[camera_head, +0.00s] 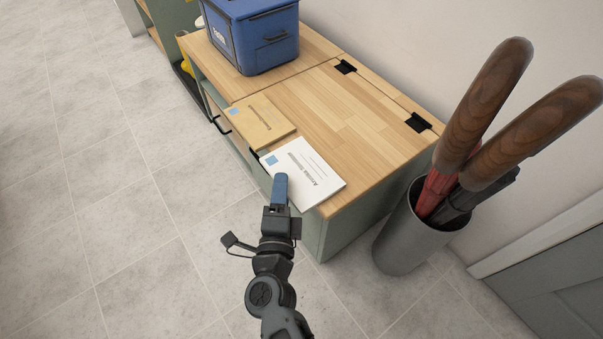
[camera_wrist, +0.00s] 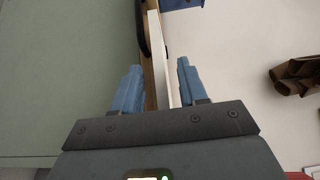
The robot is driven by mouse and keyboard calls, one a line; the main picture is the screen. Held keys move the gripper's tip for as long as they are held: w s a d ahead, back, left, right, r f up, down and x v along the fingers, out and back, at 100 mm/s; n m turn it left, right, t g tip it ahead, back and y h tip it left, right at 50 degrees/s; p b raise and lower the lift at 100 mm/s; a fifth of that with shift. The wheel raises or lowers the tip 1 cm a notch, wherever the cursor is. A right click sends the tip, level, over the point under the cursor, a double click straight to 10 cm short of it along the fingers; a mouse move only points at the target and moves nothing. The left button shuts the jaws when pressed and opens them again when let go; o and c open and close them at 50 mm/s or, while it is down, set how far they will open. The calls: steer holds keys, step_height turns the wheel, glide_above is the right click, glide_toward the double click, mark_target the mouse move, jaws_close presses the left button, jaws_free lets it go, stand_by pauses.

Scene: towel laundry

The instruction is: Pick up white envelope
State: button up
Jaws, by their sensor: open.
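The white envelope (camera_head: 312,165) lies flat on the wooden bench top, near its front right corner, with printed text and a blue square. Its near edge seems to reach the bench's front edge. In the wrist view the envelope (camera_wrist: 159,60) shows edge-on as a thin white strip. My gripper (camera_head: 280,184) is at the envelope's near edge in the head view. In the wrist view its two blue fingers (camera_wrist: 158,82) are apart, with the white strip and wooden edge between them in the picture. Contact cannot be told.
A tan envelope (camera_head: 259,122) lies beside the white one, to its left. A blue bin (camera_head: 262,40) stands farther back on the wooden bench (camera_head: 335,110). A grey umbrella stand (camera_head: 405,240) with wooden-handled umbrellas (camera_head: 487,95) stands right of the bench. The tiled floor at left is clear.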

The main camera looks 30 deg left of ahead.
steer(key=shift+w, duration=0.15)
jaws_close()
steer(key=shift+r, duration=0.1)
stand_by(0.4)
step_height(320, 180, up, 10)
steer(key=p, duration=0.7)
